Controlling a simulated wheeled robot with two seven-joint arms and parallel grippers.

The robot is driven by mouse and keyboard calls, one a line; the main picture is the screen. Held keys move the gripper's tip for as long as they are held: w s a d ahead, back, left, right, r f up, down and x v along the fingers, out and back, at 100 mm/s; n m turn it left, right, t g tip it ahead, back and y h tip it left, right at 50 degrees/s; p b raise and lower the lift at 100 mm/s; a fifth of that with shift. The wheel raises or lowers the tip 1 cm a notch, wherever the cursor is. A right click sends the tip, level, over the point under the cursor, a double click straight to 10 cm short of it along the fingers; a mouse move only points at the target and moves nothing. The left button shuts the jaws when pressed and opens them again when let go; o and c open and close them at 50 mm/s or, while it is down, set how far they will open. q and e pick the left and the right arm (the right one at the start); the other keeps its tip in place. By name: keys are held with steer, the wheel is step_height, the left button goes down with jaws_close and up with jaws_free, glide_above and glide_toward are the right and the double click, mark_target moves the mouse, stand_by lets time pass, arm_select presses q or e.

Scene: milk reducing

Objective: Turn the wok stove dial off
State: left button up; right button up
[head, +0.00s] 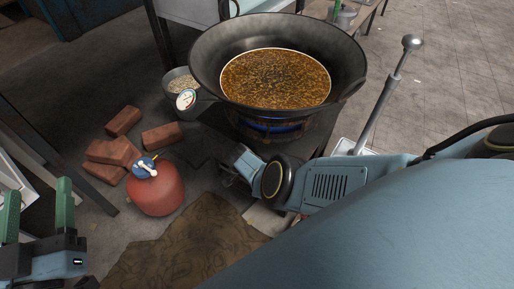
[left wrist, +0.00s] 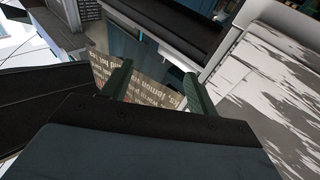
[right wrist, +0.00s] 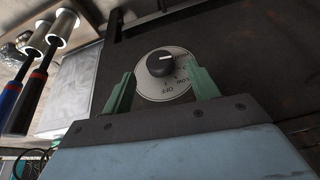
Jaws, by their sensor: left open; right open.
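The wok stove dial (right wrist: 160,64) is a black knob on a round white plate, on the dark stove front in the right wrist view. The knob's white mark points right, away from the OFF lettering at the plate's bottom. My right gripper (right wrist: 162,84) is open, its green fingers on either side of the dial plate, with nothing gripped. The wok (head: 275,80) holds a brown mixture, and a blue flame (head: 270,126) burns under it. The dial is hidden in the head view. My left gripper (head: 38,208) is open and empty at the lower left.
A red gas canister (head: 155,188) stands on the floor beside several bricks (head: 112,152).

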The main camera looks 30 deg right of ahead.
arm_select(q)
steer(key=s+r+t+h+b, duration=0.2)
steer(key=s+r+t+b, duration=0.1)
steer(key=r+t, duration=0.3)
steer(key=shift+s+a+r+t+b, duration=0.25)
steer(key=shift+s+t+b, duration=0.1)
steer(key=shift+s+t, duration=0.3)
arm_select(e)
steer(key=shift+x, duration=1.9)
steer(key=shift+c, duration=0.5)
